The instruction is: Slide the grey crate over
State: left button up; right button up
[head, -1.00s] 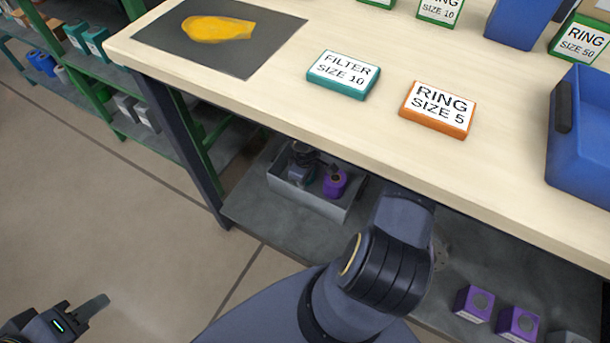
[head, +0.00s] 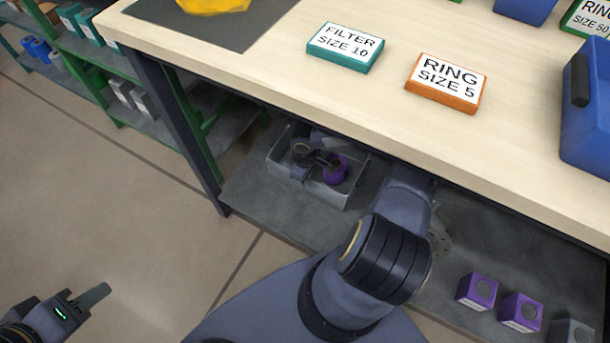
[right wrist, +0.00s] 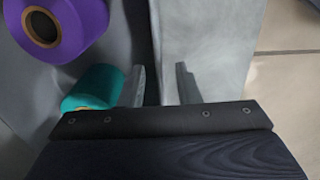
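The grey crate (head: 318,193) stands on the low shelf under the table, at its left end. It holds a purple spool (head: 335,170); a teal spool (right wrist: 94,88) and the purple spool (right wrist: 56,22) show in the right wrist view. My right arm reaches under the tabletop, and my right gripper (right wrist: 162,86) is at the crate, its fingers apart. One finger is beside the teal spool, the other over a light grey wall (right wrist: 215,45); whether they touch the wall is unclear. My left gripper (head: 95,296) is over the floor at lower left, away from the crate; its finger gap is not clear.
The tabletop (head: 250,75) overhangs the shelf and crate. Purple boxes (head: 478,290) stand on the shelf to the right. Bare shelf (head: 255,205) shows beside the crate. A table leg (head: 180,130) is left of it. Teal and orange labelled blocks and a blue bin (head: 590,120) are above.

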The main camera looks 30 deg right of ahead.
grip_shut()
dwell(1.3)
